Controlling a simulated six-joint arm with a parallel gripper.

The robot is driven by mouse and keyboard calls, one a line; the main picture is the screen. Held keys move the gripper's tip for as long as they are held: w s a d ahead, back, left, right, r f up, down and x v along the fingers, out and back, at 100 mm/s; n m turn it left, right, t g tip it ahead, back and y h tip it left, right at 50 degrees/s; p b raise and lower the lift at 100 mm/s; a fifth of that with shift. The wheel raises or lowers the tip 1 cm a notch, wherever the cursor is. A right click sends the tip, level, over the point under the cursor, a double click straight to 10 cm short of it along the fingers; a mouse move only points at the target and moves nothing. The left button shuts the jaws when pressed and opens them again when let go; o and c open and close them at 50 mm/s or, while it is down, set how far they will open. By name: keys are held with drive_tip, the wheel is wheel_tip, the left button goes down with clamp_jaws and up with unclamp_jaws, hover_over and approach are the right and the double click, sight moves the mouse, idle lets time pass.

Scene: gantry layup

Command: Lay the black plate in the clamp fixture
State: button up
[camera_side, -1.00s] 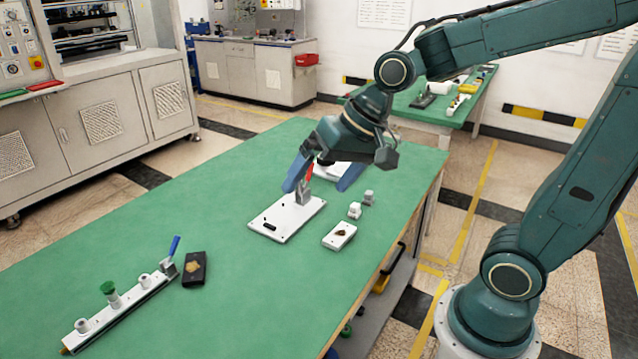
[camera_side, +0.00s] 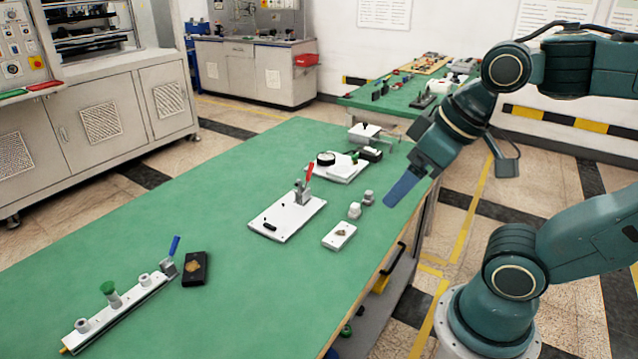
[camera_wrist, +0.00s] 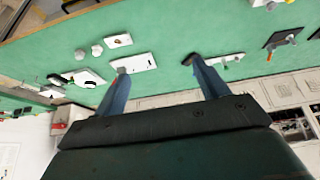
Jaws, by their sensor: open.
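The black plate (camera_side: 195,269), with a tan patch on top, lies flat on the green table in the side view, right of a rail. A white base with a red-handled clamp (camera_side: 287,217) stands mid-table, and looks like the clamp fixture. It also shows in the wrist view (camera_wrist: 142,62); the black plate cannot be made out surely there. My gripper is raised near the table's right edge in the side view, with one blue finger (camera_side: 403,188) visible, well away from the black plate. In the wrist view my gripper (camera_wrist: 157,68) has its fingers wide apart with nothing between them.
A white rail (camera_side: 120,312) with knobs and a blue-handled clamp lies at the left front. A small white plate (camera_side: 340,235) with a dark patch and two small blocks (camera_side: 361,204) sit right of the fixture. A white board (camera_side: 341,168) with black parts lies behind.

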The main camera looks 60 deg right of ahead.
drive_tip(key=c, duration=0.4)
drive_tip(key=w+a+m+g+h, duration=0.1)
drive_tip(key=w+a+m, duration=0.1)
drive_tip(key=w, duration=0.9)
drive_tip(key=w+a+m+g, duration=0.1)
drive_tip(key=w+a+m, duration=0.15)
drive_tip(key=w, duration=0.95)
drive_tip(key=w+a+f+m+h, duration=0.1)
drive_tip(key=w+a+f+m, duration=0.1)
drive_tip(key=w+a+f, duration=0.4)
drive_tip(key=w+a+f+m+h, duration=0.1)
drive_tip(key=w+a+f+m, duration=0.1)
drive_tip(key=w+a+f, duration=0.4)
drive_tip(key=w+f, duration=0.3)
drive_tip(key=f, duration=0.3)
drive_tip(key=shift+w+a+f, duration=0.15)
drive_tip(key=shift+w+a, duration=0.15)
drive_tip(key=shift+w, duration=0.1)
